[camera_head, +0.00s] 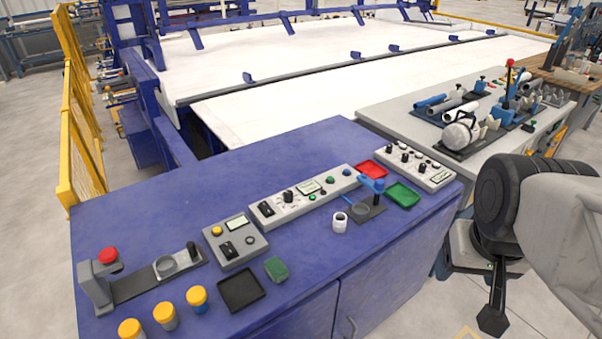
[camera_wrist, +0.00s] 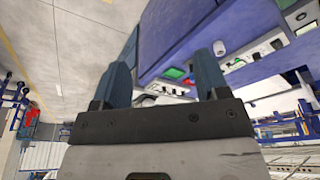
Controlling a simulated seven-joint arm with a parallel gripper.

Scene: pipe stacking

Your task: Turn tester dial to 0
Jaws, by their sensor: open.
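Three control units sit on the blue cabinet in the head view. A small grey box (camera_head: 235,241) has a yellow button, a screen and a black switch. A long white panel (camera_head: 305,196) has a black knob (camera_head: 288,196), a screen and coloured buttons. A white panel (camera_head: 415,166) at the right has several black knobs. I cannot tell which is the tester, and dial markings are too small to read. My gripper (camera_wrist: 163,78) is open and empty in the wrist view. In the head view my arm is at the right, beyond the cabinet's edge, touching none of these.
Yellow-capped jars (camera_head: 196,298) and a black tray (camera_head: 241,290) stand in front. The cabinet top (camera_head: 150,215) is clear behind.

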